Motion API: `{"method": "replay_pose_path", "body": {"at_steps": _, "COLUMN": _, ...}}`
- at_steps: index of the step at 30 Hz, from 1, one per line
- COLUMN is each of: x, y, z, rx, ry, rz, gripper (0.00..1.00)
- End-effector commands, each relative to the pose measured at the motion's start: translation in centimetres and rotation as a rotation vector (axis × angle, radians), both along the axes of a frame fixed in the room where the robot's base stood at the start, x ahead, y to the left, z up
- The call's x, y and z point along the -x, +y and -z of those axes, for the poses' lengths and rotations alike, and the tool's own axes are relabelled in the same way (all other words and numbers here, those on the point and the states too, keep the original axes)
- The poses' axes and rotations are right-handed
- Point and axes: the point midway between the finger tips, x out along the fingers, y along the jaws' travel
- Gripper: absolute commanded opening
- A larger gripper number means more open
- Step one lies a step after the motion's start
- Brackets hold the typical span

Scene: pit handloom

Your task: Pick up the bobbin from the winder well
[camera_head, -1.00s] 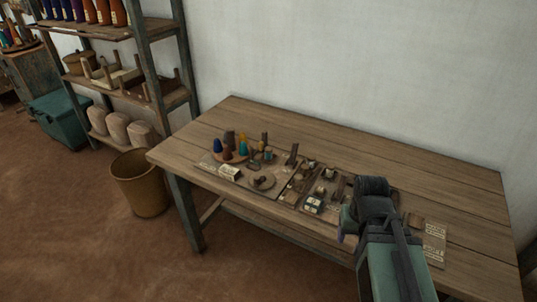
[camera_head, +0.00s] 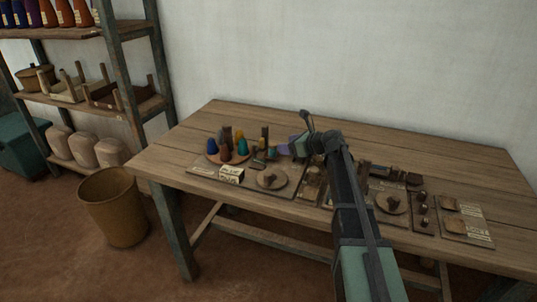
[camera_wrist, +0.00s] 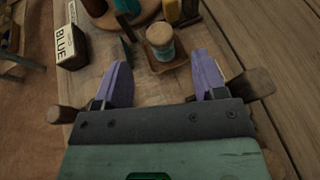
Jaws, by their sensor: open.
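In the wrist view a small bobbin (camera_wrist: 161,42), with pale wooden ends and a teal band, stands upright in a shallow square wooden well (camera_wrist: 170,62). My gripper (camera_wrist: 162,63) is open, its two purple fingers spread apart. The bobbin lies just beyond the fingertips, roughly centred between them, and nothing is held. In the head view my gripper (camera_head: 291,147) hangs over the left half of the table, beside the bobbin (camera_head: 271,153), which is small and hard to make out there.
A round tray (camera_head: 213,158) with coloured cones stands left of my gripper, with a label block (camera_head: 231,174) in front. Wooden pegs (camera_wrist: 65,113) flank my fingers in the wrist view. Several small parts lie to the right. The table's back (camera_head: 420,150) is clear.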

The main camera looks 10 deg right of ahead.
Motion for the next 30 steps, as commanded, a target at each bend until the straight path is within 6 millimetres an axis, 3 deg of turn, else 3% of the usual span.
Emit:
{"method": "replay_pose_path", "body": {"at_steps": 3, "x": -1.5, "y": 1.3, "z": 1.1, "rx": 0.002, "ry": 0.0, "rz": -0.002, "gripper": 0.65}}
{"method": "replay_pose_path", "body": {"at_steps": 9, "x": -2.0, "y": 2.0, "z": 1.3, "rx": 0.002, "ry": -0.001, "rz": -0.003, "gripper": 0.65}}
{"method": "replay_pose_path", "body": {"at_steps": 16, "x": -4.9, "y": 4.5, "z": 2.9, "rx": 0.003, "ry": -0.001, "rz": -0.003, "gripper": 0.65}}
{"method": "replay_pose_path", "body": {"at_steps": 23, "x": -5.1, "y": 4.9, "z": 2.8, "rx": 0.003, "ry": 0.0, "rz": -0.002, "gripper": 0.65}}
{"method": "replay_pose_path", "body": {"at_steps": 30, "x": -5.1, "y": 4.9, "z": 2.8, "rx": 0.003, "ry": 0.0, "rz": -0.002, "gripper": 0.29}}
